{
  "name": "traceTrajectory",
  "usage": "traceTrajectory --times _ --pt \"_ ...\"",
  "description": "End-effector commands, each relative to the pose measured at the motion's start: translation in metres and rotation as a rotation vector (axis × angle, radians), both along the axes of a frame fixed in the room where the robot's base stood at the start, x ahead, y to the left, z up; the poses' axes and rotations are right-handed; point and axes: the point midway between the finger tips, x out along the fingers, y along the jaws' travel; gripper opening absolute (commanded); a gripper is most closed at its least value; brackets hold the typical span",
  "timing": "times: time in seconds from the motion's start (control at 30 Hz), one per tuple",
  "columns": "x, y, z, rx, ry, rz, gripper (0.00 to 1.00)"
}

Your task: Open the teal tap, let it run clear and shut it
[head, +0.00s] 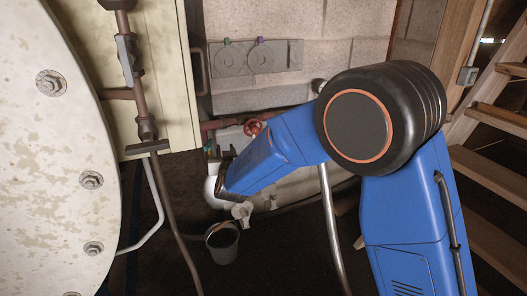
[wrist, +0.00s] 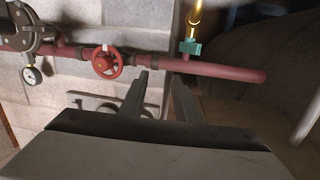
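The teal tap (wrist: 190,48) sits on the red pipe (wrist: 220,71) at the upper right of the wrist view, joined to a brass-coloured piece (wrist: 196,18). A small green spot in the head view (head: 209,149), left of my forearm, looks like the same tap. My gripper (wrist: 160,76) is open and empty. Its two dark fingers point toward the pipe, with the tap beyond and slightly right of the fingertips. No contact with the tap shows.
A red handwheel (wrist: 107,62) and a dial gauge (wrist: 32,75) lie left of the tap in the wrist view. A grey bucket (head: 222,242) stands on the dark floor. The large pale vessel (head: 50,150) fills the left. Wooden stairs (head: 497,120) rise at the right.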

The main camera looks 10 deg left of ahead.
Motion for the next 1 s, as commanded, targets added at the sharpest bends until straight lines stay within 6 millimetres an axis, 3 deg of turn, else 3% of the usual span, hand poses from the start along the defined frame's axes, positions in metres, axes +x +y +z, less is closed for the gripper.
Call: traceTrajectory --times 0.7,1.0 --pt "-0.010 -0.112 0.026 -0.045 0.134 0.091 0.29" --pt "-0.019 -0.144 0.027 -0.068 0.176 0.105 0.29"
